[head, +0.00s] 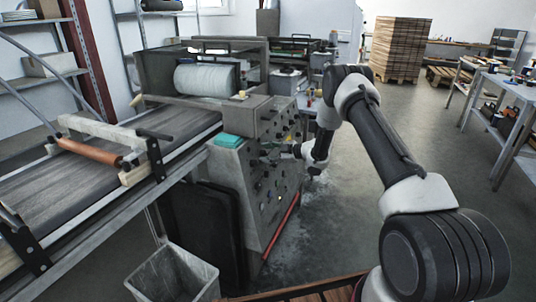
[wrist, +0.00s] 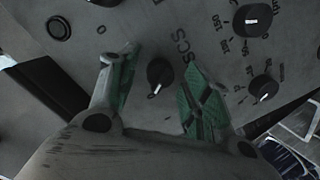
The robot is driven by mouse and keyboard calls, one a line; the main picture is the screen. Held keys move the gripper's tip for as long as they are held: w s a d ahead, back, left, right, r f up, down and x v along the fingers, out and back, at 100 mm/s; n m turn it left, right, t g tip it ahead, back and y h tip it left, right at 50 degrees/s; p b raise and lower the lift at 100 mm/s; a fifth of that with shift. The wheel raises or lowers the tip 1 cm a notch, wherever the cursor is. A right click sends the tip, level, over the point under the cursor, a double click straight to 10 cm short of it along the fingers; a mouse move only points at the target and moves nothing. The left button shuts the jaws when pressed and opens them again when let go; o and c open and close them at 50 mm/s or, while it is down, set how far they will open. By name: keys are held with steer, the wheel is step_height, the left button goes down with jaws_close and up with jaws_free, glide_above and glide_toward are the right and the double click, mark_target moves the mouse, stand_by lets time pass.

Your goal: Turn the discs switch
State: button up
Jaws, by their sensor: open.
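The discs switch (wrist: 160,72) is a round black knob with a white pointer line on the grey control panel, in the middle of the wrist view. Letters ending in "SCS" are printed beside it. My gripper (wrist: 157,90) is open, with its green-lined fingers to the left and right of the knob. In the picture the knob lies between the fingertips; I cannot tell whether either finger touches it. In the head view my gripper (head: 291,152) is at the control panel (head: 262,200) of the machine, too small there to show the knob clearly.
Other knobs are close by: one with a numbered scale (wrist: 252,20) at upper right and another (wrist: 263,88) to the right. A black round button (wrist: 59,28) is at upper left. A grey bin (head: 175,275) stands below the conveyor (head: 100,150). The floor right of the machine is clear.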

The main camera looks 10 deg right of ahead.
steer(key=shift+c, duration=0.2)
steer(key=c, duration=1)
steer(key=shift+m, duration=0.4)
steer(key=m, duration=0.4)
steer(key=shift+d+g+y, duration=0.1)
steer(key=shift+g+y, duration=0.2)
steer(key=m, duration=0.6)
steer(key=shift+f+y, duration=0.15)
steer(key=shift+y, duration=0.15)
